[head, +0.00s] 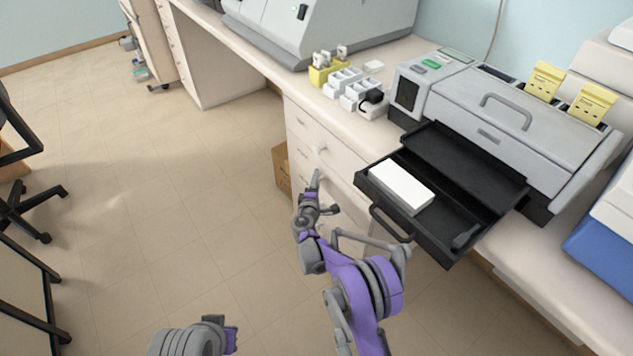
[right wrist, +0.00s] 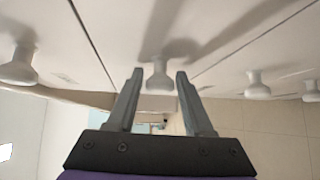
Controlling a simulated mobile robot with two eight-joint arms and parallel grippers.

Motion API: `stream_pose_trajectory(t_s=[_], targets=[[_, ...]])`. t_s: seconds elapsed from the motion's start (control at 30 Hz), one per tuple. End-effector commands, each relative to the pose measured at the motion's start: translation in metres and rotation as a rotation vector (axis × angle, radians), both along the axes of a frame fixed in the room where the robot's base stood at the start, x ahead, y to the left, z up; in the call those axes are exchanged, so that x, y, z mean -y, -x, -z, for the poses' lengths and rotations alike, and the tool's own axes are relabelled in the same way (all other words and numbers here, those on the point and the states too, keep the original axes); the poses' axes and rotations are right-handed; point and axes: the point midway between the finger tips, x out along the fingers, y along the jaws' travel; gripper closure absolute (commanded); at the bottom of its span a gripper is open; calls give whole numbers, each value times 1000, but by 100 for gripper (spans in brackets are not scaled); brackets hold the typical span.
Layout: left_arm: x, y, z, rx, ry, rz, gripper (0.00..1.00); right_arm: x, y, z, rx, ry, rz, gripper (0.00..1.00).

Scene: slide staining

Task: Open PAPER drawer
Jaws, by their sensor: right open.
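The white bench cabinet has a stack of drawers (head: 303,152) with round knobs. Their labels are too small to read, so I cannot tell which drawer is PAPER. My right gripper (head: 316,178) is close in front of the drawer fronts. In the right wrist view the right gripper (right wrist: 158,76) is open, with a pale round knob (right wrist: 159,79) between and just beyond its fingertips. The fingers do not look closed on it. The drawer fronts look shut. An arm part of mine shows at the bottom left of the head view, but no left fingers show.
A black tray (head: 462,190) holding a white block (head: 402,187) sticks out from the grey machine (head: 470,100), over the floor right of my right gripper. A cardboard box (head: 281,168) stands beside the cabinet. Other knobs (right wrist: 257,86) flank the gripper.

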Motion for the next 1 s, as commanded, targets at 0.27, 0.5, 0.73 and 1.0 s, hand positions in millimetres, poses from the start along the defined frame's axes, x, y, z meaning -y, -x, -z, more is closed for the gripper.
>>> stream_pose_trajectory(t_s=[0.27, 0.5, 0.73, 1.0], targets=[[0, 0, 0, 0, 0, 0, 100, 0, -1, 0, 0, 0, 0, 54], [0, 0, 0, 0, 0, 0, 100, 0, 0, 0, 0, 0, 0, 97], [0, 0, 0, 0, 0, 0, 100, 0, 0, 0, 0, 0, 0, 100], [0, 0, 0, 0, 0, 0, 100, 0, 0, 0, 0, 0, 1, 100]])
